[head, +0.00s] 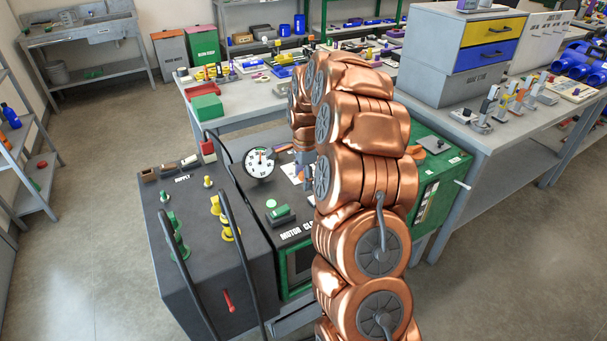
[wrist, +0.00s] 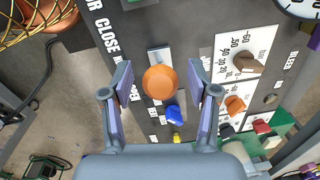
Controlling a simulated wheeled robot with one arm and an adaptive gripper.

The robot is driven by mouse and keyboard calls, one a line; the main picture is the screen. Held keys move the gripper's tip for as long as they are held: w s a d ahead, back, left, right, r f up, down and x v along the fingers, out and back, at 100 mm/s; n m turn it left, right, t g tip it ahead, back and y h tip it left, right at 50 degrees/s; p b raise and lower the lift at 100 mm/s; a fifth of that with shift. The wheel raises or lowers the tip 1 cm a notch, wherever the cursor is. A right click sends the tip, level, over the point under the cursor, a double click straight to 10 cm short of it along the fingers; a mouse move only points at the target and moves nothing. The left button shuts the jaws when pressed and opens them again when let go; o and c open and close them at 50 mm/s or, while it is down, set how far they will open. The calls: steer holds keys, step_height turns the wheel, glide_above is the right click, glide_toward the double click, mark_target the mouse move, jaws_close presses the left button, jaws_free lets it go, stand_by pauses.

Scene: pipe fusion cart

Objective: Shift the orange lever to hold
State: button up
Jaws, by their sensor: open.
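A round orange knob (wrist: 160,82), seen end-on, sits on the dark panel in the wrist view. It appears to be the top of the orange lever; its shaft is hidden beneath it. A pale slot plate (wrist: 158,56) shows behind it. My gripper (wrist: 160,77) is open, with one finger on each side of the knob and a visible gap to both. The small labels by the slot are too small to read, so I cannot tell its marked position. In the head view my copper-coloured arm hides most of this area.
A blue knob (wrist: 174,115) and a yellow one (wrist: 176,138) lie just below the orange knob. A white scale plate with a brown knob (wrist: 248,64) and a smaller orange knob (wrist: 235,105) is to the right. A gauge (head: 259,163) stands on the cart.

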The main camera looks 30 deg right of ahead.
steer(key=shift+f, duration=0.1)
jaws_close()
stand_by(0.5)
